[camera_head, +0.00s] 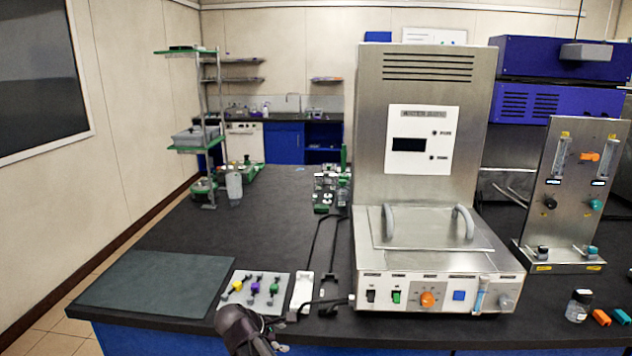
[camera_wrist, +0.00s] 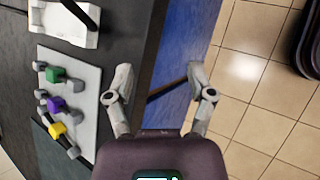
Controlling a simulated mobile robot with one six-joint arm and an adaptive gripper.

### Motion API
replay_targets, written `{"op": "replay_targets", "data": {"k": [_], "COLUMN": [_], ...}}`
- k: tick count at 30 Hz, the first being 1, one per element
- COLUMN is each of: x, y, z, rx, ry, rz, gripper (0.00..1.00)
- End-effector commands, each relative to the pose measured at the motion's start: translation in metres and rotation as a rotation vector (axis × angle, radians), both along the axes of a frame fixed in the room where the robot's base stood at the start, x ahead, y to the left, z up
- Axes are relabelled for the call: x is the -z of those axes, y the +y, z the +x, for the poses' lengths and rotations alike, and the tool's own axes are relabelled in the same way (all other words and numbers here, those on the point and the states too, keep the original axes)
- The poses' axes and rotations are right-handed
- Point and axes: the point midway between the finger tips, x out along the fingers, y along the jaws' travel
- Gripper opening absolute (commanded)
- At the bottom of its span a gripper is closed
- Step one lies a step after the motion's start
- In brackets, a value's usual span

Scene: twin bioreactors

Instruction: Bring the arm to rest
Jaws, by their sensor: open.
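In the wrist view my gripper (camera_wrist: 164,84) is open, with its two fingers spread apart and nothing between them. It hangs over the front edge of the bench, with the blue bench side and the tiled floor beneath. In the head view a dark part of my arm (camera_head: 245,330) shows at the bottom, just in front of a small light plate (camera_head: 237,300) with yellow, purple and green clamps. The same plate (camera_wrist: 84,78) lies to the left of my fingers in the wrist view. My fingertips are not clear in the head view.
A steel water bath unit (camera_head: 430,262) stands right of my arm. A white holder (camera_head: 302,291) lies between it and the plate. A dark green mat (camera_head: 155,281) lies at left. A flowmeter panel (camera_head: 575,190) and a small bottle (camera_head: 578,306) are at right. Floor tiles (camera_wrist: 270,95) are clear.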

Motion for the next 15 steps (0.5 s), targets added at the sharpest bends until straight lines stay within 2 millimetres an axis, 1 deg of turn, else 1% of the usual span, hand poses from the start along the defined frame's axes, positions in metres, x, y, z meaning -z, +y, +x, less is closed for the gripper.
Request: {"op": "replay_targets", "data": {"k": [1, 3, 9, 15], "x": [-0.002, -0.001, 0.001, 0.001], "y": [-0.019, -0.038, -0.091, -0.137], "z": [-0.002, -0.004, -0.013, -0.027], "rx": [0.061, 0.142, 0.383, 0.63], "ry": [-0.001, -0.004, -0.017, -0.032], "rz": [0.04, 0.096, 0.249, 0.393], "gripper": [0.7, 0.7, 0.7, 0.7]}}
